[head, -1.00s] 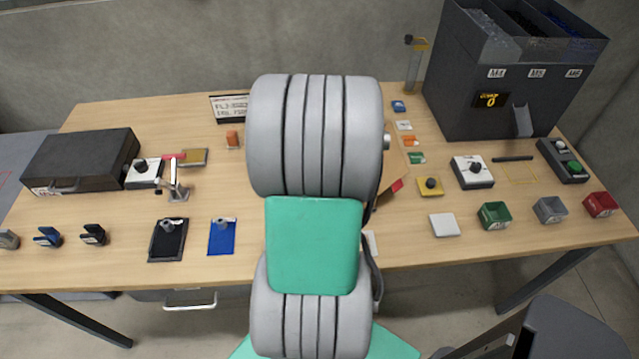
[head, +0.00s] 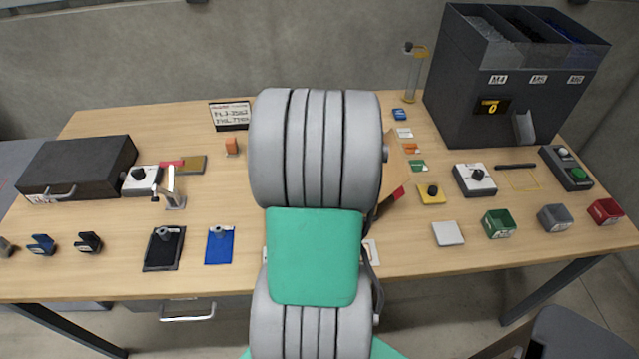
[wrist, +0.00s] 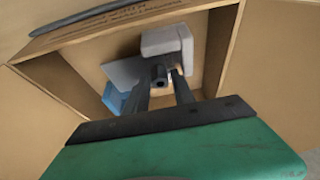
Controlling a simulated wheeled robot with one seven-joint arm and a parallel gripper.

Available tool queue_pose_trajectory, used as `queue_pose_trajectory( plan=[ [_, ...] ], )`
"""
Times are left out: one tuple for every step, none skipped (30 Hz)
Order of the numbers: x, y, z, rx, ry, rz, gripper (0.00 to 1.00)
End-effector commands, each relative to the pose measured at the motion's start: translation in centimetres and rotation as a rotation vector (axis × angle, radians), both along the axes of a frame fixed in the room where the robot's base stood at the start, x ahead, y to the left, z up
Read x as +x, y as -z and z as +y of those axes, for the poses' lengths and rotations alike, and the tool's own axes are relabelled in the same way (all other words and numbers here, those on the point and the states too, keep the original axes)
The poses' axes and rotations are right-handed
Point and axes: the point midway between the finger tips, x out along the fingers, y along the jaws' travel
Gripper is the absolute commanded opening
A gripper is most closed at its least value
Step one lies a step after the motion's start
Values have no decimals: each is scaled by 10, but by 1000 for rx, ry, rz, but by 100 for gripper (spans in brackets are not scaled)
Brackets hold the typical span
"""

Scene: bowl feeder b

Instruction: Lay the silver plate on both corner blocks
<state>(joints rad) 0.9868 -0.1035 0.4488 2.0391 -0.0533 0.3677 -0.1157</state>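My gripper (wrist: 162,88) reaches down into an open cardboard box in the wrist view. Its two dark fingers are apart, with a dark round part visible between their tips. A white block-like thing (wrist: 166,41), a flat light-grey piece (wrist: 122,72) and a blue piece (wrist: 116,98) lie inside the box close to the fingers. I cannot tell whether the grey piece is the silver plate. In the head view a pale square plate (head: 448,233) lies flat on the table at front right. I cannot make out the corner blocks. My arm hides the gripper in the head view.
The cardboard box (head: 397,172) shows only partly behind my arm; its walls (wrist: 225,45) surround the gripper closely. Small bins, including a green one (head: 499,224), stand at right on the table (head: 320,285). A dark dispenser (head: 490,105) stands behind. A black case (head: 77,166) is at left.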

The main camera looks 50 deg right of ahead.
Motion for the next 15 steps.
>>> queue_pose_trajectory(
  plan=[
    [-1,-9,1,-7,0,-5,30],
    [-3,-14,3,-7,0,-5,30],
    [-5,-22,6,-7,0,-5,30],
    [-7,-30,7,-9,0,-7,30],
    [-9,-38,10,-8,0,-6,30],
    [-12,-47,13,-8,0,-6,30],
    [-14,-55,15,-8,0,-6,30],
    [-16,-62,18,-9,0,-7,30],
    [-18,-71,21,-8,0,-6,30],
    [-20,-77,23,-7,0,-5,30],
    [-22,-83,25,-7,0,-5,30],
    [-24,-90,27,-5,0,-3,30],
    [-26,-94,29,-5,1,-4,30],
    [-26,-98,30,-4,1,-3,30],
    [-28,-102,31,-3,1,-2,30]
  ],
)
